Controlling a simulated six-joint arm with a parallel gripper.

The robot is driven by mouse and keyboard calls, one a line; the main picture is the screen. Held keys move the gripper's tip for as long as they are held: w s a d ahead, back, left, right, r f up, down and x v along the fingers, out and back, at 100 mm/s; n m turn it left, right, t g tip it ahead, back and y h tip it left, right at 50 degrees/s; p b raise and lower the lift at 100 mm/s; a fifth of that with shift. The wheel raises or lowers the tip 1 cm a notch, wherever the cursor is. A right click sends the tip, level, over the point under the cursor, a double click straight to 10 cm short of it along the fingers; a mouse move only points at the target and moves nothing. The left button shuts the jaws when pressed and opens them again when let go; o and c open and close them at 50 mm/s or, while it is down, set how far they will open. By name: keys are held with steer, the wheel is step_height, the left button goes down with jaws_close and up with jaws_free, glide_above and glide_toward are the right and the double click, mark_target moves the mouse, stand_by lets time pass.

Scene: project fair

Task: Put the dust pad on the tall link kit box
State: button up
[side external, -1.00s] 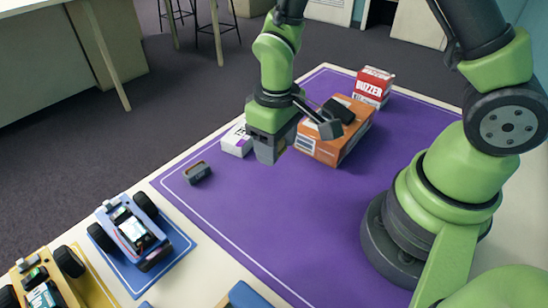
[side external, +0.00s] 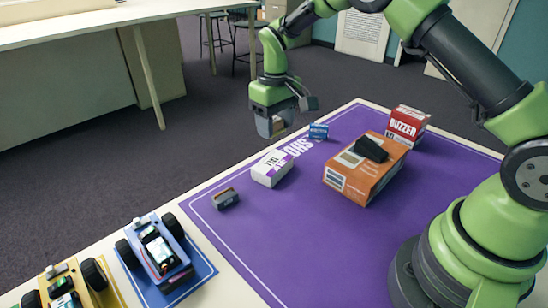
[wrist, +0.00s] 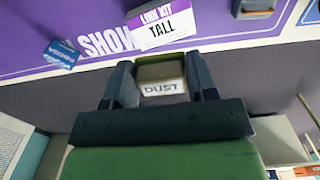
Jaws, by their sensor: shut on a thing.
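The tall link kit box (side external: 272,168) is a white box with a purple end, lying near the left edge of the purple mat. It also shows in the wrist view (wrist: 165,30), with "TALL" on its label. My gripper (side external: 270,126) is shut on the dust pad, a small tan block (side external: 280,127) with a white "DUST" label in the wrist view (wrist: 162,87). In the side view, gripper and pad appear up and behind the box, apart from it. In the wrist view my fingers (wrist: 160,66) flank the pad, seen against the floor beyond the table edge.
A blue box (side external: 318,131) and a small grey block (side external: 225,198) flank the tall box. An orange box (side external: 362,178) with a black item (side external: 371,149) on top and a red buzzer box (side external: 407,126) stand to the right. Model cars (side external: 157,250) stand at lower left.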

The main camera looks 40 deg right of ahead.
mark_target(275, 164)
step_height(275, 164, down, 8)
stand_by(0.4)
steer(key=shift+f, duration=0.1)
steer(key=o, duration=0.9)
